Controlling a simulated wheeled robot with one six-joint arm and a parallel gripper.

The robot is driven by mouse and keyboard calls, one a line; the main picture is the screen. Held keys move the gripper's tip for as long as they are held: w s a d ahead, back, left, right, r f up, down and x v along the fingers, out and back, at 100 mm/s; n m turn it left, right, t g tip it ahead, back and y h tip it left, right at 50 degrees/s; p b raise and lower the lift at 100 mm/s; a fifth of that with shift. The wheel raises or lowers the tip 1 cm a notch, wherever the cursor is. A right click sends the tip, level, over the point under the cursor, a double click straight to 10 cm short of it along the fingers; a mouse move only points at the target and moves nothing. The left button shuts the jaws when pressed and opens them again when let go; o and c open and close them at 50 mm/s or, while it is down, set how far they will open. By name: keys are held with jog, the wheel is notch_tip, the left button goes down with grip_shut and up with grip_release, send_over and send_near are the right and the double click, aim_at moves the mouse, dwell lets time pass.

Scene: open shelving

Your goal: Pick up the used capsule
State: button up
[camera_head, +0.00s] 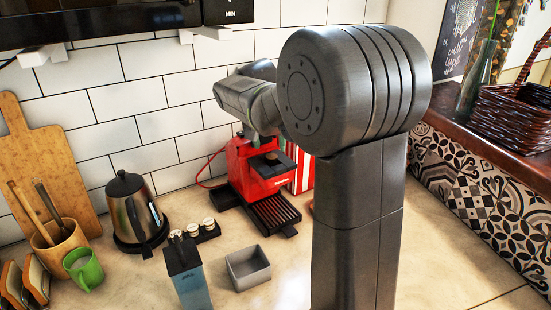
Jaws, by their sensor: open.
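A red coffee machine (257,168) stands against the tiled wall, with a black slatted drip tray (276,212) at its front. My arm covers part of it from above. A small dark part sits on the machine's front; I cannot tell whether it holds a capsule. Several small capsule-like pieces with pale tops (208,224) stand in a dark holder left of the machine. I cannot make out which thing is the used capsule. My arm reaches over the machine, and my gripper is not discernible, apparently hidden behind my own arm links.
A grey open box (248,268) and a blue container with a dark top (190,275) stand in front. A kettle (137,212), green mug (83,268) and utensil pot (60,247) are left. A wicker basket (505,110) sits on the right ledge. Front right counter is clear.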

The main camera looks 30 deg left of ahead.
aim_at(272, 156)
jog(key=x, duration=0.5)
jog(key=shift+p, duration=0.4)
jog(key=c, duration=1)
